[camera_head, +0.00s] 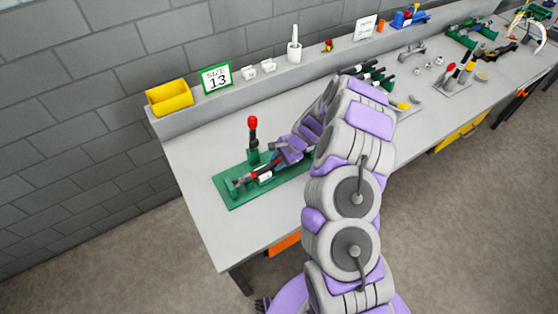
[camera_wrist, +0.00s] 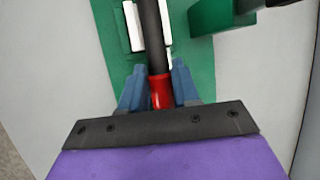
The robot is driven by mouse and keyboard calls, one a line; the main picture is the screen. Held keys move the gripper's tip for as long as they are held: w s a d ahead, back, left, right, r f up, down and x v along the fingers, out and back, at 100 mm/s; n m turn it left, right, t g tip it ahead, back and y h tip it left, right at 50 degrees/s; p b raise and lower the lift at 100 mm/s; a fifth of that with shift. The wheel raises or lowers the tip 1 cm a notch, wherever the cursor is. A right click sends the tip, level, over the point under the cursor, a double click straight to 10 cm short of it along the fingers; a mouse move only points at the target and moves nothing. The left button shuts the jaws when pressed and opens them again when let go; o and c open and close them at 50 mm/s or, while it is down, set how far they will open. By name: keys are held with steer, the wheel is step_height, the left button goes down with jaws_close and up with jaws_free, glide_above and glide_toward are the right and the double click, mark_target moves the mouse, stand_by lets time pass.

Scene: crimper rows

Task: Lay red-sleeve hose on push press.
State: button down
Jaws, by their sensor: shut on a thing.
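The push press is a green base plate (camera_head: 228,201) on the near left of the bench, with an upright red-knobbed lever (camera_head: 252,128) and a green block at its left end. My gripper (camera_head: 278,160) is low over the plate. In the wrist view its blue fingers (camera_wrist: 158,88) are shut on the red sleeve (camera_wrist: 162,92) of a black hose (camera_wrist: 151,35). The hose runs away from me over the press, between white pieces (camera_wrist: 133,26) on the green plate (camera_wrist: 190,60). I cannot tell whether it touches them. My arm hides the plate's right end.
A yellow bin (camera_head: 169,97), a "SIZE 13" sign (camera_head: 216,78) and a white holder (camera_head: 294,52) stand on the back ledge. More hoses (camera_head: 373,72) lie behind my arm. Other tools stand farther right. The bench in front of the press is clear.

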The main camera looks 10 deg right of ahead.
steer(key=shift+a, duration=0.15)
stand_by(0.3)
steer(key=shift+s+f, duration=0.15)
steer(key=shift+f, duration=0.2)
steer(key=c, duration=1.1)
jaws_free()
steer(key=shift+f, duration=0.1)
steer(key=o, duration=0.3)
steer(key=shift+o, duration=0.2)
steer(key=p+v, duration=0.2)
steer(key=v, duration=1.5)
steer(key=shift+d+r+p, duration=0.2)
steer(key=shift+r+p, duration=0.05)
steer(key=shift+p, duration=0.1)
